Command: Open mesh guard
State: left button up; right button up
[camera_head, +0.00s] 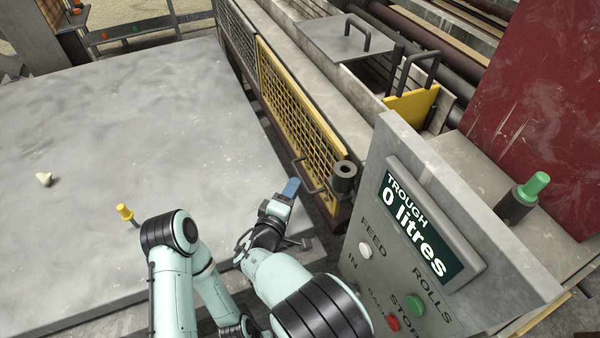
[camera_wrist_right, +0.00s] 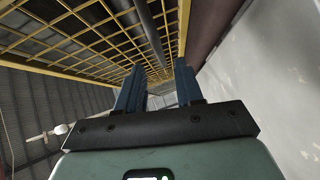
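The mesh guard (camera_head: 292,112) is a yellow-framed panel standing upright along the near side of the roller machine, and its mesh fills the upper left of the right wrist view (camera_wrist_right: 75,40). A dark handle (camera_head: 309,184) sticks out near its near end. My right gripper (camera_head: 289,188) is just left of this handle, with a visible gap between its blue fingers in the wrist view (camera_wrist_right: 158,78). Nothing is clearly held. A dark bar (camera_wrist_right: 150,30) crosses in front of the mesh beyond the fingers; I cannot tell if it is the handle. My left gripper is not in view.
A grey control panel (camera_head: 372,215) with a "TROUGH 0 litres" display stands right of my right gripper. A dark cylinder (camera_head: 344,177) sits by the guard's near end.

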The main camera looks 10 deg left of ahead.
aim_at(300, 175)
jog(key=p+x, duration=0.1)
jog(key=x, duration=0.5)
jog(key=shift+w+d+f, duration=0.1)
jog(key=shift+w, duration=0.15)
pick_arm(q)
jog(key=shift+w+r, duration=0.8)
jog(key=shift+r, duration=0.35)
pick_arm(e)
jog(key=shift+c, duration=0.3)
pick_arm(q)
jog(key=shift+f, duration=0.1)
pick_arm(e)
jog(key=shift+s, duration=0.1)
grip_shut()
